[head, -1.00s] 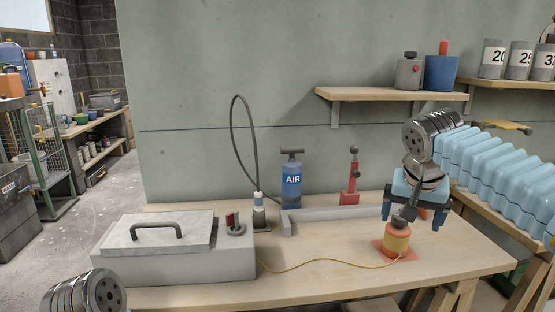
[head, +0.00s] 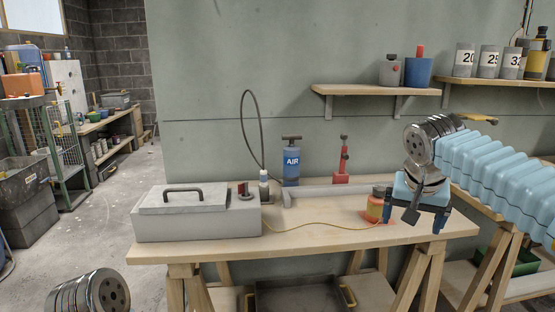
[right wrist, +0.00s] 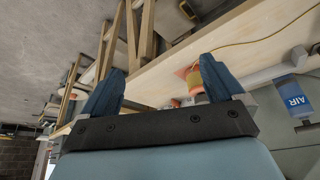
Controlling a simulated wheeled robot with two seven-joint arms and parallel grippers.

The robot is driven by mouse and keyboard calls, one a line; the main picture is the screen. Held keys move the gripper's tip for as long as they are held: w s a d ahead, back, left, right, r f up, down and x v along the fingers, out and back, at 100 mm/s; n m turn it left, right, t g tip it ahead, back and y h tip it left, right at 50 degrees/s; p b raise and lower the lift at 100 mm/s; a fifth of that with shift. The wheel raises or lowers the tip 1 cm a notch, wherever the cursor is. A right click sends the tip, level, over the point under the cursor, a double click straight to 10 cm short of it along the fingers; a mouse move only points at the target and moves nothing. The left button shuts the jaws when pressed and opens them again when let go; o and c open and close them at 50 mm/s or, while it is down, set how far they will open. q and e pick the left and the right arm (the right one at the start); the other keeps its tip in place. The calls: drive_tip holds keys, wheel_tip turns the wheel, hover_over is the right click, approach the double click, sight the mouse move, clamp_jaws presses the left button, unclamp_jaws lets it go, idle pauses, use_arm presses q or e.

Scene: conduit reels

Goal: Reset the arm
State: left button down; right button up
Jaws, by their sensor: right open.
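My right gripper (head: 412,218) hangs over the right part of the workbench (head: 300,244) in the head view. It is open, with nothing between its blue fingers. In the right wrist view the two fingers (right wrist: 162,66) stand wide apart. An orange and yellow reel (head: 375,208) stands on an orange pad just left of the gripper, partly hidden by a finger. The reel also shows in the right wrist view (right wrist: 194,84), beyond the fingers and partly covered. A thin yellow line (head: 320,224) runs from it across the bench. My left gripper is out of view.
A grey lidded box (head: 195,221) stands at the bench's left. A blue AIR pump (head: 291,164), a red lever tool (head: 341,165) and a cylinder with a looped hose (head: 264,188) stand at the back. Shelves (head: 375,90) hold pots. The bench's front strip is clear.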

drive_tip(key=w+a+f+n+g+y, duration=0.1)
drive_tip(key=w+a+f+n, duration=0.15)
drive_tip(key=f, duration=0.65)
drive_tip(key=w+a+f+n+y, duration=0.15)
drive_tip(key=a+f, duration=0.25)
drive_tip(key=f, duration=0.5)
drive_tip(key=s+a+f+g+y, duration=0.1)
drive_tip(key=s+a+f, duration=0.15)
drive_tip(key=f, duration=0.65)
drive_tip(key=s+a+f+y, duration=0.1)
drive_tip(key=a+f, duration=0.3)
drive_tip(key=f, duration=0.4)
drive_tip(key=s+a+f, duration=0.2)
drive_tip(key=s+f, duration=0.7)
drive_tip(key=s, duration=0.2)
drive_tip(key=s+a+f+g+y, duration=0.1)
drive_tip(key=s+f, duration=0.9)
drive_tip(key=shift+s+a+m+g, duration=0.3)
drive_tip(key=shift+s+a, duration=0.05)
drive_tip(key=shift+a, duration=0.05)
